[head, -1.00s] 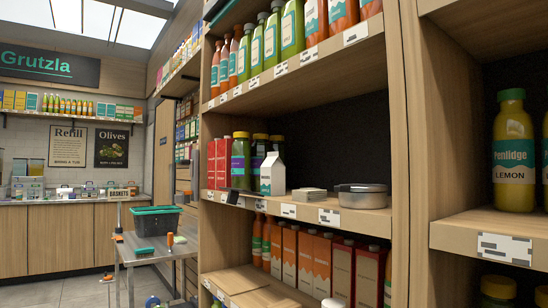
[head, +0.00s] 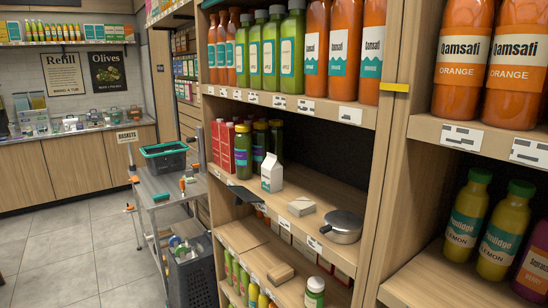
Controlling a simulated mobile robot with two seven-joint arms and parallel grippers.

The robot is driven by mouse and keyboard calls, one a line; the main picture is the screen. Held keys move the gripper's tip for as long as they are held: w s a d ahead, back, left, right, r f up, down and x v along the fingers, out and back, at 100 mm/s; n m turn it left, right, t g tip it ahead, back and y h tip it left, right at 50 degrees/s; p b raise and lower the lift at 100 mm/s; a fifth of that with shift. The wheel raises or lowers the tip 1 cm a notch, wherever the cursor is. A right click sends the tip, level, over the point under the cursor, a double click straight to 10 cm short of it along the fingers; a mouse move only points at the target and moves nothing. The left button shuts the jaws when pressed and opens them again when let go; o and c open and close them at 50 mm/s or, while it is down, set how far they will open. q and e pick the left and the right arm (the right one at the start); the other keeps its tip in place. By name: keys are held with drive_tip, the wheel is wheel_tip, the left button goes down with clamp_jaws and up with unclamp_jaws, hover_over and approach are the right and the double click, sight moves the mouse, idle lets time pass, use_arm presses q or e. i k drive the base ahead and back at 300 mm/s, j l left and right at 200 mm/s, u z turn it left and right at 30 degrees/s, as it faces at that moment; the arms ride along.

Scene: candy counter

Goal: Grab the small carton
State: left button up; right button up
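A small white carton (head: 271,173) with a gabled top and a green label stands upright near the front of the middle shelf (head: 268,204) in the head view. Neither of my grippers shows in the head view.
A flat dark piece (head: 246,196) juts from the shelf edge before the carton. A cart with a green-rimmed bin (head: 164,156) stands left; floor (head: 92,240) beyond is clear.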

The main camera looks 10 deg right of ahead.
sight(272, 170)
drive_tip(key=i+j+z, duration=0.1)
drive_tip(key=z, duration=0.35)
drive_tip(key=i+j+z, duration=0.1)
drive_tip(key=j+z, duration=0.3)
drive_tip(key=i+j+z, duration=0.2)
drive_tip(key=j, duration=0.25)
drive_tip(key=j+z, duration=0.25)
drive_tip(key=j, duration=0.25)
drive_tip(key=j+z, duration=0.25)
drive_tip(key=j, duration=1.9)
